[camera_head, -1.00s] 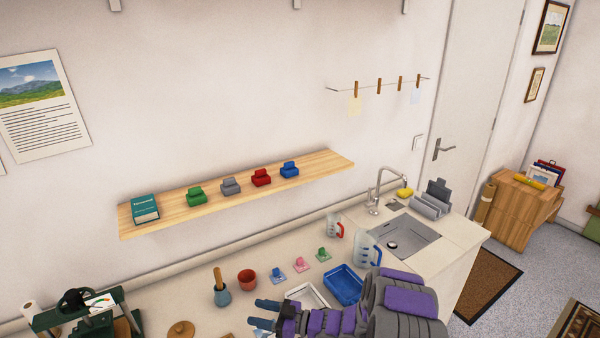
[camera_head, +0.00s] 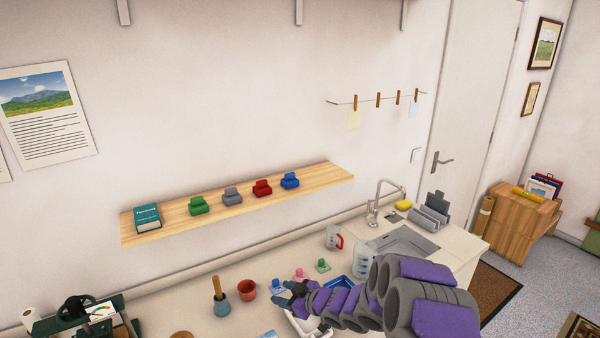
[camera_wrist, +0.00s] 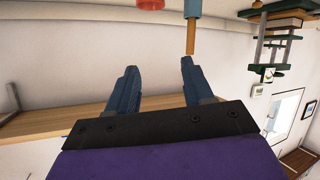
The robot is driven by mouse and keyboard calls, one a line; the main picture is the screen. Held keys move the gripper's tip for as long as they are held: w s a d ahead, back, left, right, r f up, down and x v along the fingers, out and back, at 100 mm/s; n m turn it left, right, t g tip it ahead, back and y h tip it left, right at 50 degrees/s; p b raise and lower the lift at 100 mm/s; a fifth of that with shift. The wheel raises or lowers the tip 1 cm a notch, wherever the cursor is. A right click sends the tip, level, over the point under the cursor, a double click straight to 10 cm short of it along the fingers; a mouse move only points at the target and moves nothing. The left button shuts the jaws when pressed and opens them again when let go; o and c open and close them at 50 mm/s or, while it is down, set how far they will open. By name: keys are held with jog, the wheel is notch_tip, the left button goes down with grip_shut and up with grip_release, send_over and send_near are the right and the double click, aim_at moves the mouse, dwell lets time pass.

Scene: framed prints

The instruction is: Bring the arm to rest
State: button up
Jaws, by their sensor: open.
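My gripper (camera_head: 290,294) is at the end of my purple and grey arm, which reaches in from the lower right of the head view. It is above the counter, in front of the small coloured blocks there. In the wrist view my gripper (camera_wrist: 155,75) shows two dark blue fingers spread apart with nothing between them. The wrist picture is upside down, with the wooden shelf (camera_wrist: 60,119) behind the fingers. My arm hides part of the blue tray (camera_head: 336,283) and the white tray (camera_head: 303,325).
The wall shelf (camera_head: 165,229) holds a teal book (camera_head: 147,217) and several coloured blocks. A sink (camera_head: 408,241) is at the right.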

jog(key=s+d+r+m+t+h, duration=0.1)
jog(key=d+r+m+h, duration=0.2)
jog(key=d+r+h, duration=0.5)
jog(key=s+d+r+m+g+h, duration=0.2)
jog(key=s+d+r+m+h, duration=0.15)
jog(key=s+d, duration=0.7)
jog(key=s+r+m+g, duration=0.2)
jog(key=s+m+g, duration=0.1)
jog(key=s, duration=1.5)
jog(key=s+r+m+g, duration=0.2)
jog(key=s+g, duration=0.4)
jog(key=s, duration=1.3)
jog(key=shift+m+y, duration=0.45)
jog(key=shift+m, duration=0.1)
